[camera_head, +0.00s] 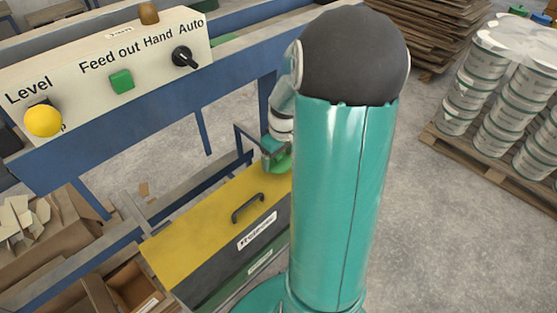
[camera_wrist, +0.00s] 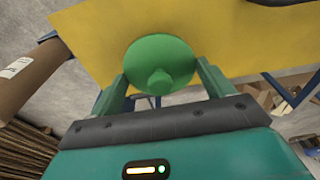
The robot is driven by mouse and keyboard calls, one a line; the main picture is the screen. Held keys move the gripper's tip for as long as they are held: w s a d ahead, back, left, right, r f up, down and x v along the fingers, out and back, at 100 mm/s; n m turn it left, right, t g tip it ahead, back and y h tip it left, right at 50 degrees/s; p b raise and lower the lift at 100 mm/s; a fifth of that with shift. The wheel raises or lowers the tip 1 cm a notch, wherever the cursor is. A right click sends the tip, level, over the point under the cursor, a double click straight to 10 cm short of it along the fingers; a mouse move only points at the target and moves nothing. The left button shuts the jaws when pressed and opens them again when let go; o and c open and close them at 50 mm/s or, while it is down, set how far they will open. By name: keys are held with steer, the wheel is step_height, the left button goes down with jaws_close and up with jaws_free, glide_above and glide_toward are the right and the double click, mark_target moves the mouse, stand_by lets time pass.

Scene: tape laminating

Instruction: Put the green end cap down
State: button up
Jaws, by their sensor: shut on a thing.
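The green end cap (camera_wrist: 158,57) is a round disc with a small knob at its middle. My gripper (camera_wrist: 163,76) is shut on it, with one finger at each side of the disc. In the head view my gripper (camera_head: 273,150) and the cap (camera_head: 283,163) show at the far right end of a yellow-topped box (camera_head: 205,222), partly hidden behind my arm. In the wrist view the yellow surface (camera_wrist: 105,35) lies behind the cap. I cannot tell whether the cap touches it.
The box has a black handle (camera_head: 254,207) on its lid. A blue-framed machine with a control panel (camera_head: 110,70) stands at the left. Cardboard boxes (camera_head: 130,290) lie below it. Stacked buckets (camera_head: 505,110) stand at the right. A brown tube (camera_wrist: 30,82) shows in the wrist view.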

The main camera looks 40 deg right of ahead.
mark_target(282, 164)
steer(key=shift+s+f, duration=0.1)
steer(key=shift+f, duration=0.9)
steer(key=shift+f, duration=0.15)
steer(key=o, duration=0.9)
steer(key=shift+d, duration=0.1)
step_height(282, 164, up, 12)
steer(key=s, duration=0.1)
steer(key=s+a+r+t+h, duration=0.1)
steer(key=a+r, duration=0.3)
steer(key=a, duration=0.3)
steer(key=a+r, duration=0.4)
steer(key=a, duration=0.3)
steer(key=s+a+r+t, duration=0.1)
steer(key=s+a, duration=0.3)
steer(key=a, duration=0.2)
steer(key=s+a+r+t+y, duration=0.1)
steer(key=s+a+r+t, duration=0.1)
steer(key=s+a, duration=0.2)
steer(key=a, duration=0.3)
steer(key=shift+s, duration=0.3)
